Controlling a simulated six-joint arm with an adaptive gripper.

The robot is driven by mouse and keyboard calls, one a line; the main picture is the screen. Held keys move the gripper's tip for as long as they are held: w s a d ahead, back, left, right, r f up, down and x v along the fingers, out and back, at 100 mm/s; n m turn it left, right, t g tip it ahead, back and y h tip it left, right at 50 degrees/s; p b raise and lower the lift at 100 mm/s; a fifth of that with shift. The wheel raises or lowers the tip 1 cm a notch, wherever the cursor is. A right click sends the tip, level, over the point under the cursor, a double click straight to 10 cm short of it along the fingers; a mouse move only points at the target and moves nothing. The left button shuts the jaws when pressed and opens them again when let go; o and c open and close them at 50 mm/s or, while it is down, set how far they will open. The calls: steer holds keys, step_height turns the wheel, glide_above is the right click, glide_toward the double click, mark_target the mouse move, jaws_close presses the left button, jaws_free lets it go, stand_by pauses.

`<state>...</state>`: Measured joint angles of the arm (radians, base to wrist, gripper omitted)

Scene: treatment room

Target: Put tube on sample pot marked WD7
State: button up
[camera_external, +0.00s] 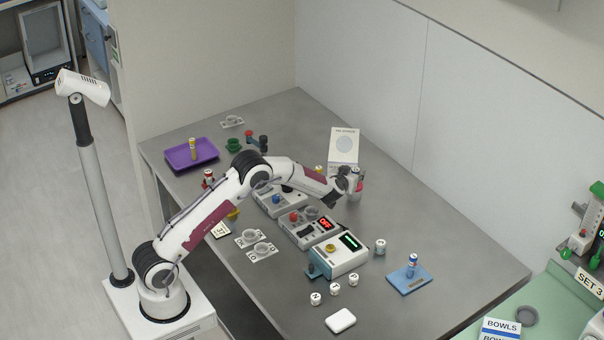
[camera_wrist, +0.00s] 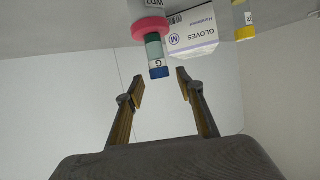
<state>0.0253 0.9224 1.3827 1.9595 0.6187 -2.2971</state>
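In the wrist view, which looks inverted, a pale pot (camera_wrist: 147,10) at the top edge carries an upside-down label that seems to read WD7. A pink ring (camera_wrist: 152,28) sits at its end. A slim tube (camera_wrist: 154,50) with a green section, a white band lettered G and a blue end stands out of the pink ring, in line with the pot. My gripper (camera_wrist: 160,82) is open. Its fingertips are apart on either side, near the blue end, with gaps showing. In the external view my gripper (camera_external: 350,182) is above the table's far side and largely hides tube and pot.
A gloves box (camera_external: 343,149) stands behind my gripper. A yellow-ended container (camera_wrist: 243,20) is near it. Device boxes (camera_external: 338,253) fill the table's middle. A blue-topped tube (camera_external: 412,262) stands on a blue base at front right.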

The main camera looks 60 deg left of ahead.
steer(key=v, duration=0.8)
steer(key=shift+s+d+r, duration=0.15)
steer(key=shift+s+r, duration=0.05)
steer(key=shift+s, duration=0.05)
stand_by(0.6)
steer(key=s+a+r+g, duration=0.3)
steer(key=s+r, duration=0.4)
steer(key=s, duration=0.6)
steer(key=s+a+r+g, duration=0.25)
steer(key=s+r, duration=0.45)
steer(key=s, duration=0.6)
steer(key=s+d+f+m+h, duration=0.1)
steer(key=s+d+m+h, duration=0.2)
steer(key=s, duration=1)
steer(key=s+d+f+m+h, duration=0.1)
steer(key=s+d+m+h, duration=0.2)
steer(key=s+d, duration=0.7)
steer(key=s+h, duration=0.1)
steer(key=s, duration=0.2)
steer(key=shift+s+f+m+h, duration=0.25)
steer(key=shift+s+m+h, duration=0.05)
steer(key=shift+s+m, duration=0.1)
